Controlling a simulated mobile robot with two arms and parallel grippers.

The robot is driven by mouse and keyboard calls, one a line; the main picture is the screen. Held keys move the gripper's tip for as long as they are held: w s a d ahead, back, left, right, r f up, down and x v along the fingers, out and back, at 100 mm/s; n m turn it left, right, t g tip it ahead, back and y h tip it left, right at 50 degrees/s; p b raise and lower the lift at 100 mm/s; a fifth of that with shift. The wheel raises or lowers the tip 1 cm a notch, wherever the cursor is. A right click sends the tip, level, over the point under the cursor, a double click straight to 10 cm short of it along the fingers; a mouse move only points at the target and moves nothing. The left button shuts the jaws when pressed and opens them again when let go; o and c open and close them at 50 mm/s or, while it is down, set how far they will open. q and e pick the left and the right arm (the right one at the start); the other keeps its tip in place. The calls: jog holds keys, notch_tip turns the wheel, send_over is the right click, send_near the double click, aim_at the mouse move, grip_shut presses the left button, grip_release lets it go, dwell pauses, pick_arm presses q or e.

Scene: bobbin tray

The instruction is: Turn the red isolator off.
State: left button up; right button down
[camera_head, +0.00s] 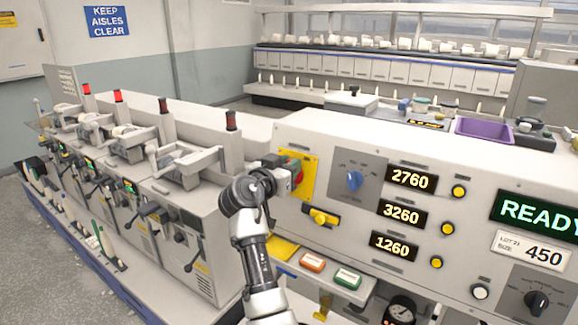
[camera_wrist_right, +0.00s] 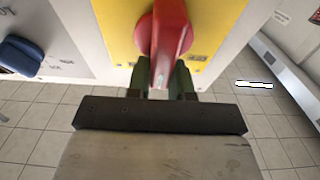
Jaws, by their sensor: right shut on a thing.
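The red isolator handle (camera_wrist_right: 170,32) sits on a yellow plate (camera_wrist_right: 117,30) in the right wrist view. My right gripper (camera_wrist_right: 164,75) is shut on the handle, with one finger on each side of it. In the head view the yellow plate (camera_head: 309,177) is on the left end of the panel, and a little of the red handle (camera_head: 297,168) shows beside my right gripper (camera_head: 291,176). My right wrist and forearm are in front of the panel's left edge. The handle's exact setting is hard to read. My left gripper is not in view.
Orange (camera_head: 312,262) and green (camera_head: 348,278) buttons sit on a ledge below. Winding machines (camera_head: 150,200) stand to the left.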

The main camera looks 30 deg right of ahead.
jog(key=shift+n, duration=0.3)
jog(key=n, duration=0.3)
jog(key=shift+w+a+t, duration=0.1)
jog(key=shift+w+t, duration=0.2)
jog(key=shift+t, duration=0.1)
jog(key=shift+w+a+f+n+t+y+p, duration=0.35)
jog(key=shift+n+y+p, duration=0.4)
jog(key=shift+n+p, duration=1.55)
jog(key=shift+w+a+f+n+t+y+p, duration=0.15)
jog(key=shift+f+n+y+p, duration=0.85)
jog(key=shift+n, duration=2.15)
jog(key=shift+w+a+r+n+t+y+p, duration=0.2)
jog(key=shift+n+y+p, duration=0.25)
jog(key=shift+n+p, duration=2)
jog(key=shift+f+n+b, duration=0.15)
jog(key=shift+n+b, duration=0.15)
jog(key=shift+n, duration=0.1)
jog(key=c, duration=1)
grip_release()
jog(key=shift+w+d, duration=0.1)
